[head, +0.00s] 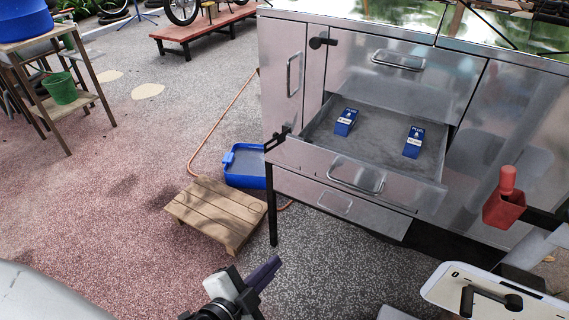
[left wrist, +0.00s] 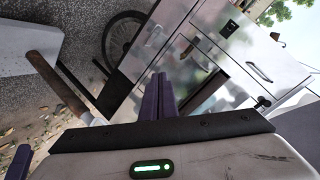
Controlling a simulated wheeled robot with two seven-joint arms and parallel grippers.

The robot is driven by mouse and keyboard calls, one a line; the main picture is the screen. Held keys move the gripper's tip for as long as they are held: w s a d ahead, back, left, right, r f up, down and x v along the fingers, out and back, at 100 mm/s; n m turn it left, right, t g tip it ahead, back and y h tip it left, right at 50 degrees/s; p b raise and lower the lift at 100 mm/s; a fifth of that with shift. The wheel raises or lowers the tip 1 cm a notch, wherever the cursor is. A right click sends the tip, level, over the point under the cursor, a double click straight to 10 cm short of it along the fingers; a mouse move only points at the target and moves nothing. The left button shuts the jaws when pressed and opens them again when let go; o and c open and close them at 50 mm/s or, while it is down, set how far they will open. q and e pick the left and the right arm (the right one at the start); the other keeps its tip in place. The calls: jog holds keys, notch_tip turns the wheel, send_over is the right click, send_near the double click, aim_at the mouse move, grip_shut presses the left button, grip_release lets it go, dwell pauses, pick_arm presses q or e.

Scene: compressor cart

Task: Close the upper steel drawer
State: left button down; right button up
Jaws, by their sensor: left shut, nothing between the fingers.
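The steel cabinet (head: 284,60) stands at the upper right of the head view. Its upper drawer (head: 375,172) is pulled well out, with its inside and front handle showing. Two small blue boxes (head: 345,122) (head: 413,141) stand in it. The lower drawer (head: 340,201) sits below and looks nearly flush or only slightly out. My left gripper (head: 266,272) is low in the head view, in front of the drawer and to its left, apart from it. Its purple fingers (left wrist: 160,98) are together and empty in the left wrist view.
A wooden step (head: 217,211) and a blue tray (head: 244,167) lie on the ground left of the cabinet. A red holder (head: 503,209) is right of the drawer. A wooden stand (head: 92,97) with a green bucket (head: 62,88) is far left. The ground before the drawer looks clear.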

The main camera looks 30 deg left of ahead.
pick_arm(q)
jog(key=w+a+r+m+t, duration=0.1)
jog(key=w+r+m+t, duration=0.1)
jog(key=r+m, duration=0.35)
jog(key=w+r+m+t, duration=0.2)
jog(key=r+m+t, duration=0.1)
jog(key=r, duration=0.6)
jog(key=p, duration=0.2)
send_near(310, 158)
jog(key=shift+y, duration=0.3)
jog(key=w, duration=0.5)
jog(key=shift+d+r, duration=0.25)
jog(key=shift+r, duration=0.1)
jog(key=shift+w+f, duration=0.1)
jog(key=shift+w, duration=0.65)
pick_arm(e)
jog(key=shift+v, duration=0.75)
jog(key=shift+d, duration=0.1)
